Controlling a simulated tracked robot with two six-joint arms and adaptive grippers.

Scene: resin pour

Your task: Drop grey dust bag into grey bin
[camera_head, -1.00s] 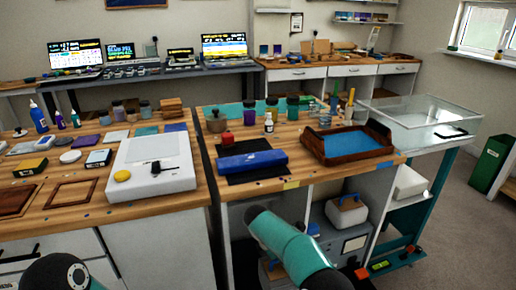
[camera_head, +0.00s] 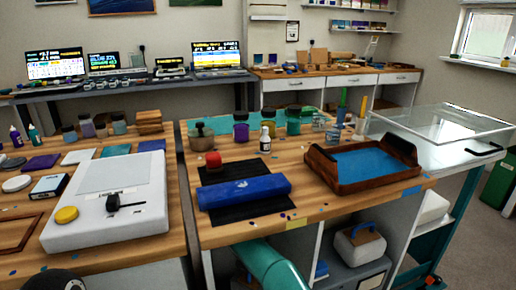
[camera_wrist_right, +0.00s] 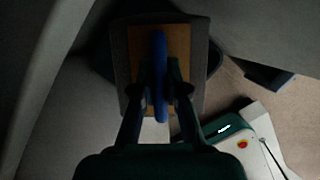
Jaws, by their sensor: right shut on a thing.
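In the right wrist view my right gripper (camera_wrist_right: 158,92) is shut on an upright blue handle (camera_wrist_right: 160,50). The handle rises from a tan plate on a dark grey body (camera_wrist_right: 122,60), which looks like the grey dust bag; its lower part is hidden. My left gripper is out of view. I cannot make out a grey bin for certain.
The workbench (camera_head: 230,232) stands close in front, carrying a blue roll (camera_head: 243,192), bottles and a brown tray (camera_head: 318,165). Grey surfaces surround the held thing. A green-and-white device (camera_wrist_right: 240,140) lies lower right in the wrist view.

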